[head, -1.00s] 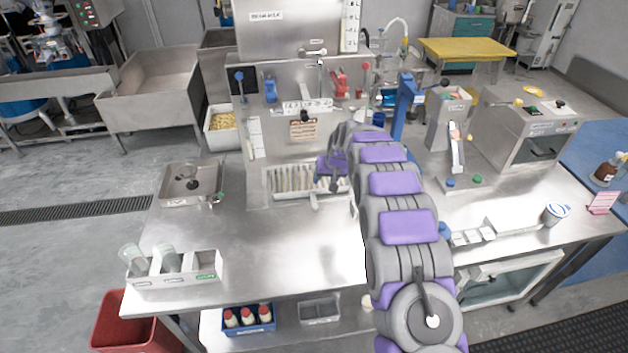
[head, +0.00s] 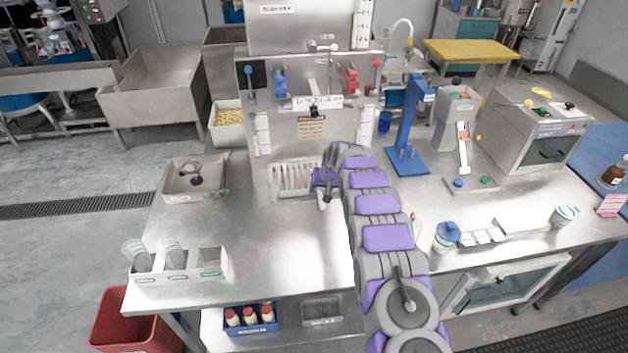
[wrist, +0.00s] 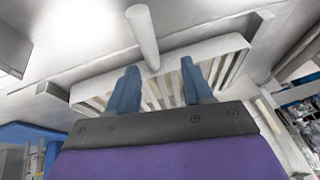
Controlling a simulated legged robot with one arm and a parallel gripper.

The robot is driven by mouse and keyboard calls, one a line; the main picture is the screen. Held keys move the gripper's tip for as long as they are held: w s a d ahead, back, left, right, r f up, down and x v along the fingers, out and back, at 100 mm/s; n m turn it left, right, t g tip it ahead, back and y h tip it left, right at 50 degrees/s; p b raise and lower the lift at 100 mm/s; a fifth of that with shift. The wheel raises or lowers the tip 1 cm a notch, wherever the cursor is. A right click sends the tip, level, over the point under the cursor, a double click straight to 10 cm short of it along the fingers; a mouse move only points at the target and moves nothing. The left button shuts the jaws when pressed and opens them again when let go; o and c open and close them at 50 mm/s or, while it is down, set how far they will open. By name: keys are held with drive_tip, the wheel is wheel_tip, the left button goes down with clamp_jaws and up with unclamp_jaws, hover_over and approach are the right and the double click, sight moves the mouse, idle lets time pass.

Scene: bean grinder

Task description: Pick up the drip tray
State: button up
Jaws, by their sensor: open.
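The drip tray (head: 290,180) is a pale slatted tray set at the foot of the steel machine, on the worktop. In the wrist view the drip tray (wrist: 95,92) spans the middle, with its slats and a pale round handle (wrist: 143,35) sticking out from its edge. My gripper (wrist: 158,80) is open, its two blue fingers apart on either side of the handle's base, close to the tray. I cannot tell whether they touch it. In the head view my gripper (head: 325,180) is at the tray's right front and hides that end.
A steel box (head: 193,180) stands left of the machine, and a holder with glasses (head: 178,273) sits at the front left. A blue stand (head: 405,130) and a blue-lidded jar (head: 447,237) are to the right. The worktop (head: 270,240) in front of the tray is clear.

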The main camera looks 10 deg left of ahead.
sight(320, 193)
drive_tip(key=f, duration=0.1)
drive_tip(key=w+f, duration=0.1)
drive_tip(key=shift+w+f+b, duration=0.1)
drive_tip(key=shift+f+b, duration=0.3)
drive_tip(key=shift+w+d+f, duration=0.1)
drive_tip(key=shift+d+f, duration=0.2)
drive_tip(key=shift+f, duration=0.15)
drive_tip(key=shift+a, duration=0.35)
drive_tip(key=shift+a+f, duration=0.1)
drive_tip(key=shift+a, duration=0.2)
drive_tip(key=shift+c, duration=1.3)
drive_tip(key=shift+d, duration=0.45)
drive_tip(key=c, duration=0.6)
clamp_jaws()
drive_tip(key=shift+a, duration=0.15)
drive_tip(key=shift+a, duration=0.1)
